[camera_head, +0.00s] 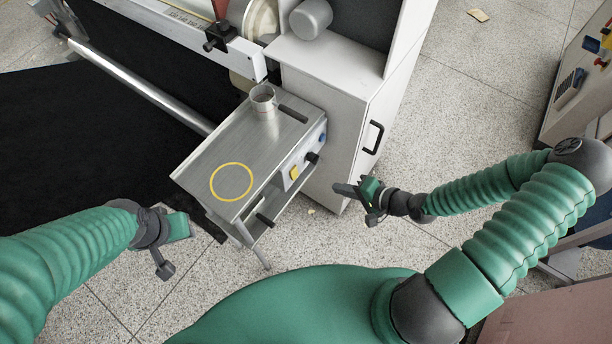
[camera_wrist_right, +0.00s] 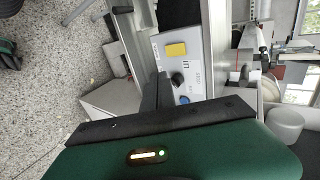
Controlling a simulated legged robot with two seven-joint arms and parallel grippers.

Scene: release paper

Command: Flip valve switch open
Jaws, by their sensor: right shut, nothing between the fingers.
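A grey control panel (camera_head: 303,163) is on the front side of a small metal cart. It carries a yellow switch (camera_head: 294,172), a black knob (camera_head: 312,157) and a blue button (camera_head: 322,138). The right wrist view shows the same yellow switch (camera_wrist_right: 176,50), black knob (camera_wrist_right: 177,79) and blue button (camera_wrist_right: 184,100). I cannot tell which one is the valve switch. My right gripper (camera_head: 343,190) is shut and empty, to the right of the panel and apart from it. My left gripper (camera_head: 178,247) is left of the cart's front; its jaw opening is unclear.
The metal cart top (camera_head: 205,160) carries a metal cup (camera_head: 263,102) and a yellow ring mark (camera_head: 231,182). A white cabinet (camera_head: 345,115) with a black handle (camera_head: 372,137) stands close behind the right gripper.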

